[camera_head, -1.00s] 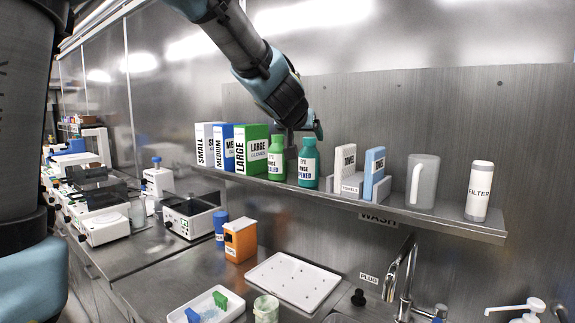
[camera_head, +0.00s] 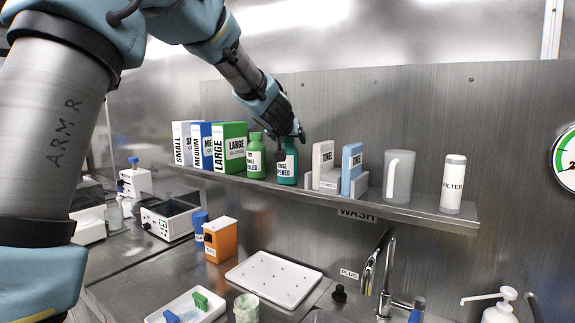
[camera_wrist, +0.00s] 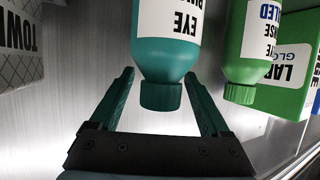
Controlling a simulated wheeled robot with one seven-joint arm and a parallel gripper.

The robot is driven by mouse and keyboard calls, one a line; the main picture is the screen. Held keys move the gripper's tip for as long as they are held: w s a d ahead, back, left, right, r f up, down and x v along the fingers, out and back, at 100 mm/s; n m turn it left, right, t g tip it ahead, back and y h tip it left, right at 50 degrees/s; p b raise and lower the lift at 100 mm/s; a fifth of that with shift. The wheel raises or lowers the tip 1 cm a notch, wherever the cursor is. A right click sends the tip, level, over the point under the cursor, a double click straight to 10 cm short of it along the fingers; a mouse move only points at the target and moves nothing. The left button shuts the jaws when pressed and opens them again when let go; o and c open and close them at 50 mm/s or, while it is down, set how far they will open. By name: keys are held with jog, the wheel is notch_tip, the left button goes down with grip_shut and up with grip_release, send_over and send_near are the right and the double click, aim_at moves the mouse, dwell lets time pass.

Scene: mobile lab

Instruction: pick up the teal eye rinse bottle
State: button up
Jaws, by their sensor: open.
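The teal eye rinse bottle (camera_head: 287,172) stands upright on the wall shelf, just right of the green rinse bottle (camera_head: 256,158). My gripper (camera_head: 287,148) is at the top of the teal bottle and hides part of its cap. In the wrist view, which shows the scene upside down, the teal bottle (camera_wrist: 166,55) has its ribbed cap between the two open fingers of my gripper (camera_wrist: 159,74). A gap shows between the cap and each finger. The green bottle (camera_wrist: 250,50) is close beside one finger.
The shelf (camera_head: 425,214) also holds a green LARGE box (camera_head: 230,148), smaller boxes, a white towel box (camera_head: 323,162), a blue towel box (camera_head: 352,165), a white jug (camera_head: 398,178) and a filter bottle (camera_head: 453,184). Below are a white tray (camera_head: 273,280) and a tap (camera_head: 387,275).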

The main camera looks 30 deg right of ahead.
jog(key=shift+c, duration=0.2)
grip_shut()
dwell(0.5)
dwell(0.7)
